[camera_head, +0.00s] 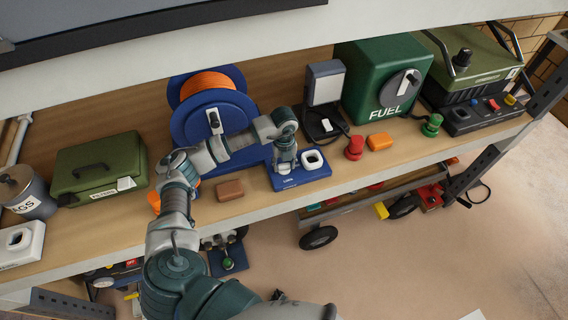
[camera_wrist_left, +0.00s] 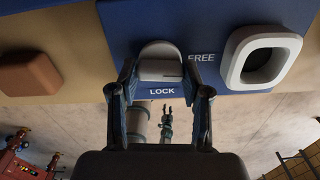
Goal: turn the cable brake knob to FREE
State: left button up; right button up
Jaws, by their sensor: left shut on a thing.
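The cable brake knob (camera_wrist_left: 160,62) is a pale grey, rounded knob on a blue panel (camera_wrist_left: 205,15) in the left wrist view. The word LOCK is printed below it and FREE to its right. I cannot tell where it points. My left gripper (camera_wrist_left: 160,88) has its two fingers on either side of the knob and is shut on it. In the head view my left gripper (camera_head: 285,160) comes down on the blue base (camera_head: 305,182) before the cable reel (camera_head: 210,130) and hides the knob. My right gripper cannot be made out clearly.
A white square ring (camera_wrist_left: 262,57) stands close right of the knob on the same panel. A brown block (camera_head: 230,190) lies left of the base. A red knob (camera_head: 354,148), an orange block (camera_head: 381,141) and the green FUEL box (camera_head: 355,75) stand to the right.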

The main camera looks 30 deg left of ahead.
pick_arm(q)
jog(key=shift+w+a+r+n, duration=0.15)
jog(key=shift+w+r+n, duration=0.1)
jog(key=shift+n, duration=0.35)
pick_arm(e)
jog(key=shift+r, duration=0.1)
jog(key=shift+a, duration=0.25)
pick_arm(q)
jog(key=o, duration=1.1)
jog(key=shift+c, duration=0.2)
jog(key=shift+o, duration=0.5)
jog(key=shift+a+f, duration=0.1)
jog(key=shift+f, duration=0.15)
pick_arm(e)
jog(key=shift+w, duration=0.1)
pick_arm(q)
jog(key=shift+r, duration=0.3)
notch_tip(320, 180, up, 11)
jog(key=shift+r, duration=0.15)
pick_arm(e)
jog(key=shift+d, duration=0.1)
